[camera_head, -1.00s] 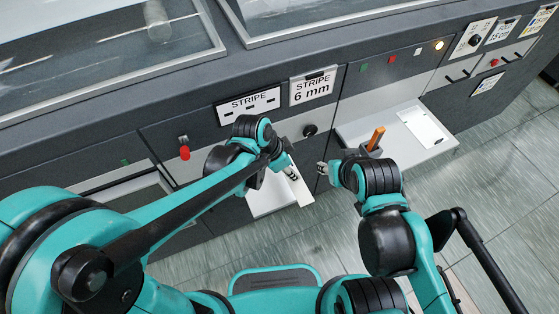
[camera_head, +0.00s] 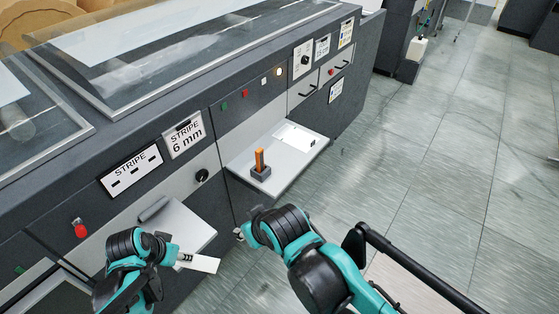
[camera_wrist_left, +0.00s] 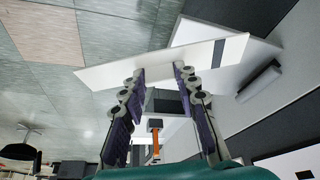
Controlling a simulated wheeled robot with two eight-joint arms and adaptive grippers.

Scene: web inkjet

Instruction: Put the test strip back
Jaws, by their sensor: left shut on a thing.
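The test strip, a white flat strip (camera_head: 203,263), sticks out to the right from my left gripper (camera_head: 178,257), in front of the lower shelf. In the left wrist view the strip (camera_wrist_left: 130,68) lies across the fingertips of my left gripper (camera_wrist_left: 160,78) and has a dark band near its right end. My left gripper is shut on it. My right gripper (camera_head: 239,235) is to the right of the strip, with nothing visible in it; its fingers are too small to read. Two plates, STRIPE (camera_head: 131,170) and STRIPE 6 mm (camera_head: 185,136), are on the machine front.
A pale lower shelf (camera_head: 190,225) carries a grey roller-like piece (camera_head: 153,208). A higher white shelf (camera_head: 290,165) holds an orange-handled tool (camera_head: 260,161) in a dark block and a white sheet (camera_head: 297,137). A black knob (camera_head: 202,175) and red button (camera_head: 80,230) protrude. Open floor lies right.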

